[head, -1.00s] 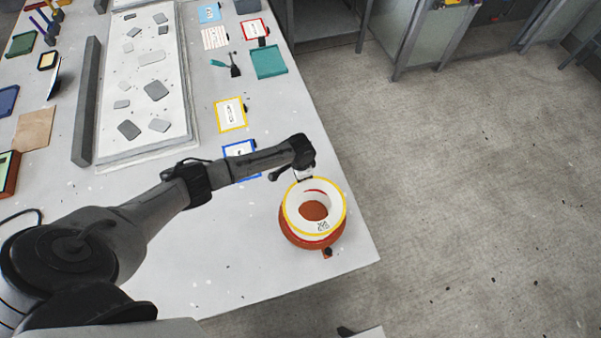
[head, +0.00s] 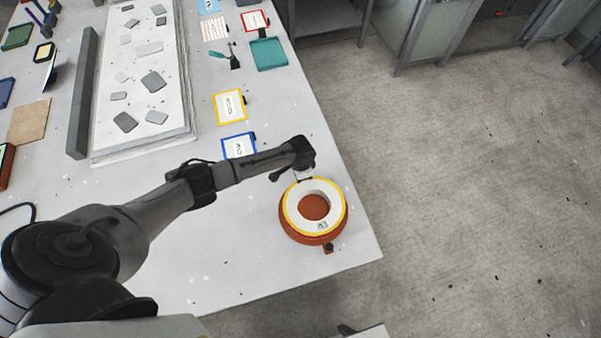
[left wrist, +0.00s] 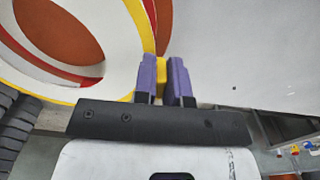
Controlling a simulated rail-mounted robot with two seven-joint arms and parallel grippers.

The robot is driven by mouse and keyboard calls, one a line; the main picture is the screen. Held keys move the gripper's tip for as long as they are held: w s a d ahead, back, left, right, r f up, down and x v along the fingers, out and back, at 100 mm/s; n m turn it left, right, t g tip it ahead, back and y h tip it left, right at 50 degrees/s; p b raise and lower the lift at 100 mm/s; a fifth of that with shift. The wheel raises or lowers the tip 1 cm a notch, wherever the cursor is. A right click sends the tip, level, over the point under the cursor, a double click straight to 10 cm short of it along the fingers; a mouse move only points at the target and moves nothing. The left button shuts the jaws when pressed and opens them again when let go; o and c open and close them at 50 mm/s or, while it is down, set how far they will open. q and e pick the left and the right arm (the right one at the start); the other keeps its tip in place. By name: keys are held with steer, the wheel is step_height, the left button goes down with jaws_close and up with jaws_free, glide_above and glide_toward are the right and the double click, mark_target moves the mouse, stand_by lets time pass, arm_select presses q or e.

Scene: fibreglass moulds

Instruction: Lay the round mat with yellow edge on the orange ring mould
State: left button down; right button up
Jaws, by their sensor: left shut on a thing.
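The round mat (head: 337,205) is a white ring with a yellow edge and a dark printed mark near its front. It lies over the orange ring mould (head: 291,231), roughly centred, with the mould showing below its front edge and through its hole. I cannot tell whether the mat fully touches the mould. My left gripper (head: 303,177) is at the mat's far edge. In the left wrist view its purple fingers (left wrist: 166,75) are shut on a yellow part at the edge of the mat (left wrist: 117,48). My right gripper is not in view.
The mould stands near the table's right front corner. Blue-framed (head: 238,145) and yellow-framed (head: 229,106) cards lie beyond my left arm. A large pale tray (head: 150,150) and a grey bar (head: 84,100) lie further left. The table left of the mould is clear.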

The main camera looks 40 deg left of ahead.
arm_select(q)
steer(key=shift+f+b, duration=1.4)
steer(key=shift+f, duration=0.95)
steer(key=shift+f, duration=0.3)
steer(key=c, duration=1.1)
jaws_free()
step_height(320, 180, up, 14)
steer(key=shift+f+p, duration=0.1)
steer(key=shift+p, duration=0.3)
